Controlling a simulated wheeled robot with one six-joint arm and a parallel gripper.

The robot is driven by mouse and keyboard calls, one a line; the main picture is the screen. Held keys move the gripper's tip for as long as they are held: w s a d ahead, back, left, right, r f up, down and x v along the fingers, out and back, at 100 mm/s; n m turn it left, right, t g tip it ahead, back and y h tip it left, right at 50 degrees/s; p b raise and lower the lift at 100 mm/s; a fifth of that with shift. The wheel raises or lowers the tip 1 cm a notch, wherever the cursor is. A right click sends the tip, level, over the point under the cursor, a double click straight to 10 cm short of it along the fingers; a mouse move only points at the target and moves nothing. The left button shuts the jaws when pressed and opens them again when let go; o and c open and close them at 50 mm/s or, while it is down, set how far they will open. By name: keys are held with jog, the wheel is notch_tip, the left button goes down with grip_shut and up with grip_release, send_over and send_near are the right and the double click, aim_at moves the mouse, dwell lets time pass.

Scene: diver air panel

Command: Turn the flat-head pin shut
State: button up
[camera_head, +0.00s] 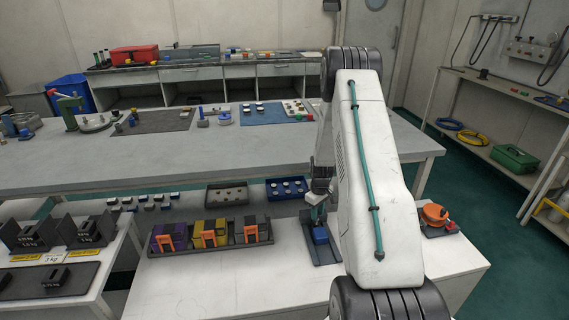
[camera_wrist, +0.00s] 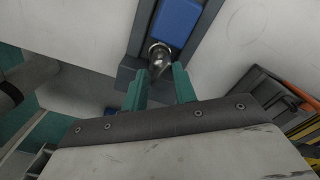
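A metal flat-head pin (camera_wrist: 158,57) shows in the wrist view, silver with a round collar, beside a blue block (camera_wrist: 177,22). Both are on a dark grey mount (camera_wrist: 130,74). In the head view the blue block (camera_head: 320,235) sits on a dark plate (camera_head: 325,254) on the front white bench; the pin cannot be made out there. My gripper (camera_wrist: 159,74) has two teal fingers, open and apart, with the pin's near end in line with the gap between the tips. I see no contact with the pin. My gripper (camera_head: 317,212) is partly hidden by my arm in the head view.
A dark tray (camera_head: 240,243) with purple, yellow and grey blocks stands left of the plate. An orange round object (camera_head: 435,212) lies to the right. A long grey table (camera_head: 250,160) stands behind. The front bench (camera_head: 230,285) is clear before the tray.

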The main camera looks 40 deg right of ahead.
jog(key=n, duration=0.9)
notch_tip(320, 180, up, 9)
jog(key=s+a+r+m, duration=0.1)
jog(key=a+r+m, duration=0.2)
jog(key=a+r, duration=1.5)
jog(key=shift+s+a+r+m, duration=0.2)
jog(key=shift+r+m, duration=0.1)
jog(key=shift+r, duration=1.35)
jog(key=shift+t, duration=0.3)
